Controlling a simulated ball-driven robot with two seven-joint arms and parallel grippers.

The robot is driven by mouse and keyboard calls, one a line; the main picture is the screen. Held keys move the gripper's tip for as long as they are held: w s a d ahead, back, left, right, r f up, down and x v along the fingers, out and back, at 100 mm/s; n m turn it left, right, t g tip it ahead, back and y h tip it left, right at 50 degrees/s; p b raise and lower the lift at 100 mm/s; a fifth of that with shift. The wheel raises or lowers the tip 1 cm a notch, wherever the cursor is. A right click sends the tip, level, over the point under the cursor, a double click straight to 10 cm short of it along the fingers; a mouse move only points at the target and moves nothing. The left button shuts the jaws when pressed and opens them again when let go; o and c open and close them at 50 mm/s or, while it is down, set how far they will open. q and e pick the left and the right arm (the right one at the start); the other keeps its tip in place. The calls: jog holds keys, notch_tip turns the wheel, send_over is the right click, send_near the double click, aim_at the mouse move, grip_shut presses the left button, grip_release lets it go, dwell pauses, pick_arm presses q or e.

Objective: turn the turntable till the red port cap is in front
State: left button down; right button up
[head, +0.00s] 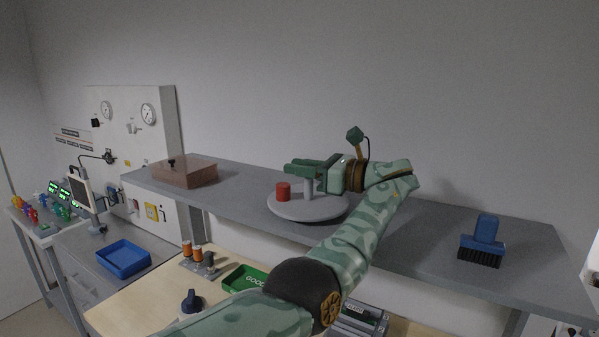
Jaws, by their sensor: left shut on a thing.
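The grey round turntable (290,211) sits on the grey shelf. The red port cap (283,191) stands on the turntable's left part, a little towards the front. A short grey post (308,188) rises from the turntable. My left gripper (297,168), green, reaches over the turntable from the right with its fingers pointing left. It is shut at the top of the post, and the fingers hide that top. My right gripper is not in view.
A brownish box (185,173) stands left on the shelf, and a blue brush (483,240) stands right. The shelf between turntable and brush is partly behind my arm.

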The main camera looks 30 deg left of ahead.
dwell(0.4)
pick_arm(q)
jog(key=c, duration=1.3)
grip_release()
jog(key=shift+o, duration=0.2)
